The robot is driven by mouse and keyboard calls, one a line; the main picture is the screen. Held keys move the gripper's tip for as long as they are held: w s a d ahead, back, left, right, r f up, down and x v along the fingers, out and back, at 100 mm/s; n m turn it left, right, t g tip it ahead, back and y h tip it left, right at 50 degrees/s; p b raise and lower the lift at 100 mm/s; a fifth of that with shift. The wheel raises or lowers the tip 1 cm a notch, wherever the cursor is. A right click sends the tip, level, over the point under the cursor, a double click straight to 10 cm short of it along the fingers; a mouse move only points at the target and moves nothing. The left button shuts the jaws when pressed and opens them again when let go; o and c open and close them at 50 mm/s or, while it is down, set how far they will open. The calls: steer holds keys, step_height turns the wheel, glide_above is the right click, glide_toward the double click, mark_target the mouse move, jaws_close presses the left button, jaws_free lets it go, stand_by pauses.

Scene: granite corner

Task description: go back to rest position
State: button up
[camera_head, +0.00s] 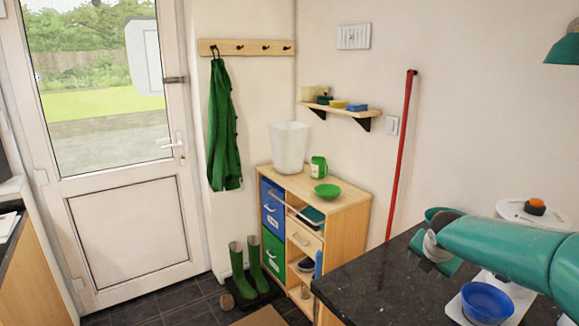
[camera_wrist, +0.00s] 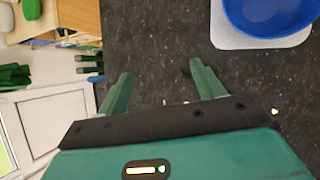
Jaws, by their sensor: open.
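My gripper (camera_wrist: 157,72) is open, with nothing between its two green fingers in the wrist view. It is over the dark speckled counter (camera_wrist: 150,35). In the head view my green arm reaches in from the right, and my gripper (camera_head: 436,246) is above the counter (camera_head: 365,278) near its back edge; its fingertips are hard to make out there. A blue bowl (camera_head: 487,301) rests on a white base to the right of the gripper. It also shows at the top right of the wrist view, apart from the fingers.
A round white item with an orange and black top (camera_head: 535,207) stands behind my arm. A wooden cabinet (camera_head: 335,220) holds a white bin (camera_head: 289,147), a green mug (camera_head: 318,166) and a green bowl (camera_head: 327,191). A red pole (camera_head: 400,155) leans on the wall. Green boots (camera_head: 237,270) stand below.

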steer(key=s+a+r+m+y, duration=0.1)
steer(key=s+a+r+m, duration=0.1)
steer(key=s+a+m, duration=0.9)
steer(key=s+a+r+m+y, duration=0.1)
steer(key=s+a+r+m, duration=0.1)
steer(key=s+a+m, duration=1)
steer(key=s+m, duration=0.2)
steer(key=s, duration=0.3)
steer(key=shift+g+y, duration=0.3)
